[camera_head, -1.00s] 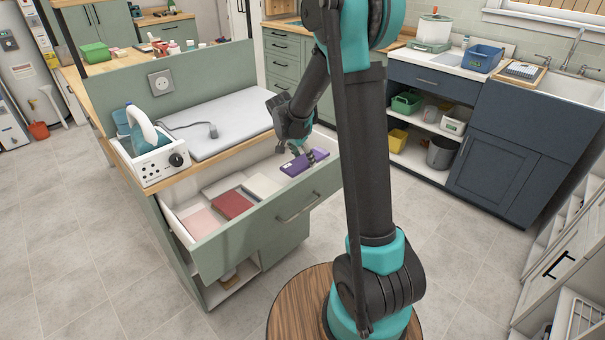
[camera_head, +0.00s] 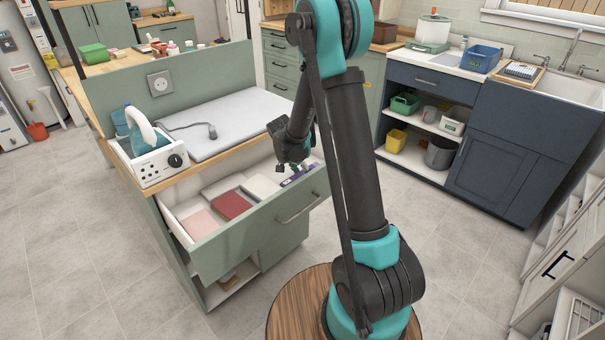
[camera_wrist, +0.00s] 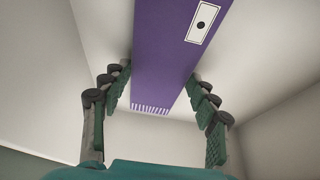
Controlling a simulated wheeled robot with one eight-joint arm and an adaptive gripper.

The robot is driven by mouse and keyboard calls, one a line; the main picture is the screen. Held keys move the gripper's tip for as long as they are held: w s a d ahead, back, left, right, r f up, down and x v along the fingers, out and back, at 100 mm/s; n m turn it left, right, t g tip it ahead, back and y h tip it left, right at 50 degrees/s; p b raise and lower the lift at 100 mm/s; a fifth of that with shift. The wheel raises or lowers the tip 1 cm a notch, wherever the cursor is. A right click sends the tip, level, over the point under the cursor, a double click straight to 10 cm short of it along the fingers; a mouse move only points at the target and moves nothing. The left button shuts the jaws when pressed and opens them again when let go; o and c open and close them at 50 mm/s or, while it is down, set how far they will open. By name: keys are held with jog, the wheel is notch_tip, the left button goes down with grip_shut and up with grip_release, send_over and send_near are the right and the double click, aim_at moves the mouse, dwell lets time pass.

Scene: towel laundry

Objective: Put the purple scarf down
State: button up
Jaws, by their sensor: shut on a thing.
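The purple scarf (camera_head: 298,177) is a folded flat piece low in the right end of the open drawer (camera_head: 250,232), partly hidden by the drawer front and my gripper (camera_head: 292,167). In the wrist view the scarf (camera_wrist: 165,55) lies between the two fingers, its sides at the fingertips. It has a white fringe and a white label with a dark spot. My gripper (camera_wrist: 158,78) is shut on it. Pale drawer surfaces surround it. I cannot tell whether the scarf touches the drawer floor.
The drawer also holds a pale grey folded cloth (camera_head: 261,187), a dark red one (camera_head: 231,205) and a pink one (camera_head: 201,223). The worktop above has a white pad (camera_head: 225,123) and an iron (camera_head: 142,128) on its left. The drawer front stands close to the scarf.

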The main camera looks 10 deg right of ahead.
jog(key=o, duration=1.2)
jog(key=shift+c, duration=0.2)
jog(key=v, duration=1.2)
jog(key=shift+r, duration=0.15)
jog(key=shift+d, duration=0.1)
